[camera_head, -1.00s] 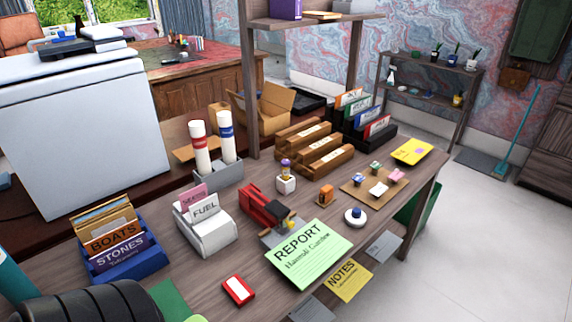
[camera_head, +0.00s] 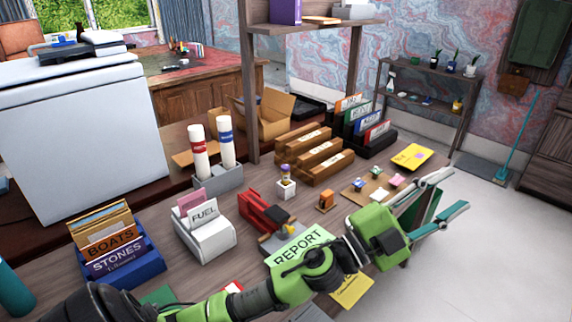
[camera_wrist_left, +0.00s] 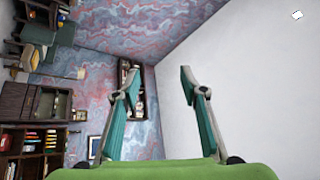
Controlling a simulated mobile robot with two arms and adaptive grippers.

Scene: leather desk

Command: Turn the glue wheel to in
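No part labelled as a glue wheel can be read at this size. A small white block (camera_head: 287,188) with a purple-topped yellowish piece stands mid-desk; I cannot tell if it is the glue. Two tall white tubes with a red band (camera_head: 199,150) and a blue band (camera_head: 226,140) stand in a grey holder (camera_head: 219,179). My left gripper (camera_head: 454,192) is open and empty, beyond the desk's right edge and apart from these things. Its spread fingers also show in the left wrist view (camera_wrist_left: 158,78), with wall behind. My right gripper is not in view.
My left arm crosses the desk's front, partly covering the green REPORT sheet (camera_head: 300,240) and yellow notes sheet (camera_head: 353,290). A red stapler-like tool (camera_head: 262,212), orange item (camera_head: 326,199), tray of small pieces (camera_head: 365,188) and wooden racks (camera_head: 325,160) stand behind it.

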